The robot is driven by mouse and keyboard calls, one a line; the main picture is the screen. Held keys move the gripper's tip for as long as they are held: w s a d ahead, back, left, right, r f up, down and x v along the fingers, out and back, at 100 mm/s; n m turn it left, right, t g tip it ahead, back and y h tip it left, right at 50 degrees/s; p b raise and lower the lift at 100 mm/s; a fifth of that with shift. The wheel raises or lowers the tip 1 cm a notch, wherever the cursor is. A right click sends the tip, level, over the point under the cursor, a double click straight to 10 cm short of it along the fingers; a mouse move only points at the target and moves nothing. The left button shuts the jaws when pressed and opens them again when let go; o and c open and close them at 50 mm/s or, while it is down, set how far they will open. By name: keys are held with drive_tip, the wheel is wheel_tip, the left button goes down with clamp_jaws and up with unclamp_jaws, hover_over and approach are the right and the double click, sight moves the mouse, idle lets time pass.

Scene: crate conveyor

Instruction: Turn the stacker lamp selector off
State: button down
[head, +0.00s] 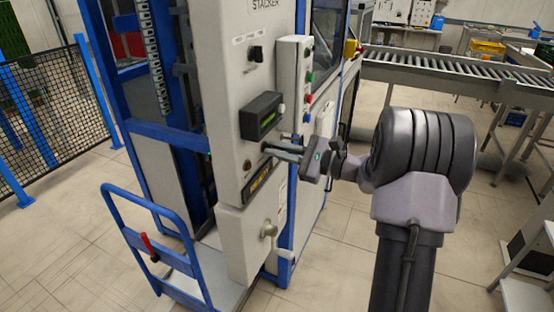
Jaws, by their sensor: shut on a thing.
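The stacker cabinet (222,85) is a tall light grey box marked STACKER at its top. My gripper (267,149) reaches in from the right, with its fingertips at the cabinet front, just below a dark box with a green display (262,118). It is shut on a small part there, apparently the lamp selector, which the fingertips mostly hide. Its setting cannot be read. A small dark round fitting (247,165) sits left of the fingertips. A black knob (255,54) sits higher on the panel, untouched.
A narrow button box (294,75) with green and red buttons is right of the display. A crank handle (270,231) sticks out below. A blue trolley (150,240) stands at lower left, a mesh fence (60,115) at left. A roller conveyor (450,68) runs behind right.

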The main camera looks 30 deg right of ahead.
drive_tip(key=shift+f+n+b, duration=0.15)
drive_tip(key=shift+n+b, duration=0.45)
drive_tip(key=c, duration=1.5)
unclamp_jaws()
drive_tip(key=shift+s+d, duration=0.1)
drive_tip(key=p+v, duration=0.3)
drive_tip(key=v, duration=1.4)
